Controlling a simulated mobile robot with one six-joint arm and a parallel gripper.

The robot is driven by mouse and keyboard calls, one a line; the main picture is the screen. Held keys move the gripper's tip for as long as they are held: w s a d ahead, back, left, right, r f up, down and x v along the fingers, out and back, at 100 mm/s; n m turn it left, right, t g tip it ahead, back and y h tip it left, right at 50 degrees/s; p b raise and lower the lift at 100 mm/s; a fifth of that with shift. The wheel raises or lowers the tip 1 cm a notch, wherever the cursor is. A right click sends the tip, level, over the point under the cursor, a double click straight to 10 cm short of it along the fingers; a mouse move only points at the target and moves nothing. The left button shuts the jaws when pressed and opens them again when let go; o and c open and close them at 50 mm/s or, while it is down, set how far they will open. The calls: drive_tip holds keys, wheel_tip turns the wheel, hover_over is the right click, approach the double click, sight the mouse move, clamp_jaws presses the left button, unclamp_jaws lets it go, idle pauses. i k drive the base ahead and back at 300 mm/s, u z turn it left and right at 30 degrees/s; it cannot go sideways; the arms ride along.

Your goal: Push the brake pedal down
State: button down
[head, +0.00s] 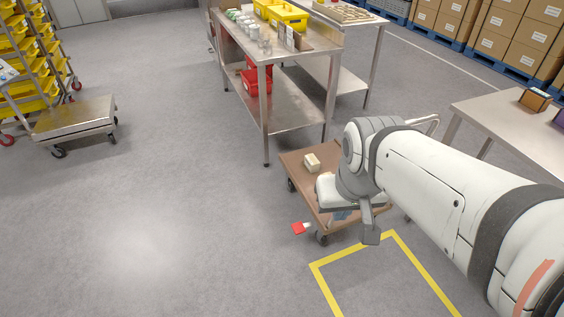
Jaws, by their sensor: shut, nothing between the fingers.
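A low cart with a brown deck (296,170) stands on the floor right of centre in the head view. A small red pedal (298,228) with a white part beside it sticks out low at the cart's front left corner, near a dark caster. My gripper (371,237) hangs from the wrist with its grey fingers together, pointing down. In the picture it is right of the pedal and apart from it, by the cart's front edge. My wrist and arm hide the right part of the cart. The fingers' exact height above the floor cannot be told.
A beige block (312,162) lies on the deck. Yellow tape (390,236) marks the floor in front. A metal workbench (265,75) stands behind, another table (500,110) at right. A flat trolley (75,115) stands at left. The floor left of the cart is clear.

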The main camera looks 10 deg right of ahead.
sight(298, 228)
drive_tip(key=i, duration=0.85)
drive_tip(key=z, duration=0.05)
